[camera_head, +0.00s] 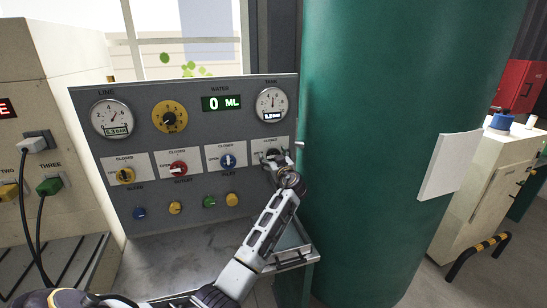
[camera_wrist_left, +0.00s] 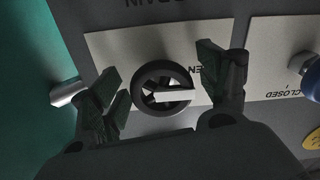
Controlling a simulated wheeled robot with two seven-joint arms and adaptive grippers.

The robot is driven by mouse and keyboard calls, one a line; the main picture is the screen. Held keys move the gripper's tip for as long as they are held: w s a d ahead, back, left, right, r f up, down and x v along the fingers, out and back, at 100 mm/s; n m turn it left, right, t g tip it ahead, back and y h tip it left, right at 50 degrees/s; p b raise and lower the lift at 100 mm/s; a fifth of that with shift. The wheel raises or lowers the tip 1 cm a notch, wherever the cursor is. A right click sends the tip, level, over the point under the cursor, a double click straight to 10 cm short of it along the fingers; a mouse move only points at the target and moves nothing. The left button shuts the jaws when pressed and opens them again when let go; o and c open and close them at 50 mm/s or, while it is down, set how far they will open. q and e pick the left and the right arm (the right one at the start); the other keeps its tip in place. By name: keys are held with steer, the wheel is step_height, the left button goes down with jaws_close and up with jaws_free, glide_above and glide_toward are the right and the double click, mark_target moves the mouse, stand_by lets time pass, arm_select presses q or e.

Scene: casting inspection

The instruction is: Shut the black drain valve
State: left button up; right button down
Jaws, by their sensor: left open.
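The black drain valve (camera_wrist_left: 150,75) is a round black knob with a white pointer bar on a white plate. In the left wrist view, the bar points right, toward a partly hidden label ending in "EN". My left gripper (camera_wrist_left: 165,85) is open, one finger on each side of the knob, with gaps visible between them. In the head view, my left gripper (camera_head: 279,161) is at the right-hand valve plate and largely covers the black valve (camera_head: 272,153). My right gripper is not in view.
A large green tank (camera_head: 370,130) stands close right of the panel. A metal rod (camera_wrist_left: 68,92) sticks out beside the drain plate.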

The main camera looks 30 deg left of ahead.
arm_select(q)
steer(key=c, duration=1.1)
steer(key=shift+o, duration=0.2)
